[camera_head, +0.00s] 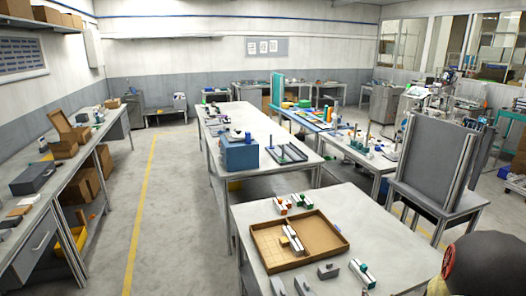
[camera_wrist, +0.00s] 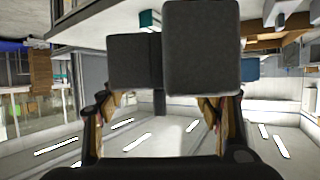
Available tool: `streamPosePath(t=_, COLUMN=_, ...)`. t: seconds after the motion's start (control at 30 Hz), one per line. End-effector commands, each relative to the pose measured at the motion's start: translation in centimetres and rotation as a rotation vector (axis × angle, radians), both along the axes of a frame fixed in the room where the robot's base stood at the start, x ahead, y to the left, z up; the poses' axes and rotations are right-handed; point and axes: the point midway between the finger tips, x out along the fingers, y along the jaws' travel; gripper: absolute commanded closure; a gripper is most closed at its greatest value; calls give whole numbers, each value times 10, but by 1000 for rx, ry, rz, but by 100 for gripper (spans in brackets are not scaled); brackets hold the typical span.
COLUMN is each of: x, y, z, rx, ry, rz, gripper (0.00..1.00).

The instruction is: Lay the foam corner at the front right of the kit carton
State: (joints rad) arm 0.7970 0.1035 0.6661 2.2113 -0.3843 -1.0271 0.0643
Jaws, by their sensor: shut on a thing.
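The kit carton (camera_head: 268,256) is a shallow, open brown tray on the near table in the head view. A divider splits it; a white and grey piece and a yellow block (camera_head: 285,241) lie near the divider, and its right part looks bare. In the wrist view my gripper (camera_wrist: 161,102) is shut on a dark grey, blocky piece, which looks like the foam corner (camera_wrist: 201,48). Two blocks of it show beyond the fingers, the right one larger. The foam corner and gripper fingers do not show in the head view.
On the near table, small orange and green pieces (camera_head: 302,201) lie behind the carton. A grey block (camera_head: 328,271) and a white-teal piece (camera_head: 362,273) lie in front. The tabletop right of the carton (camera_head: 385,235) is clear. A grey panelled stand (camera_head: 434,165) rises behind right.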

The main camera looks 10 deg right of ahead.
Motion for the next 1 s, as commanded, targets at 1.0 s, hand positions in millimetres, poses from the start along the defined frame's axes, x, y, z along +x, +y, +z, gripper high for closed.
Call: streamPosePath(t=1.0, x=66, y=318, z=-79, rx=0, ry=-1, rz=416, gripper=55)
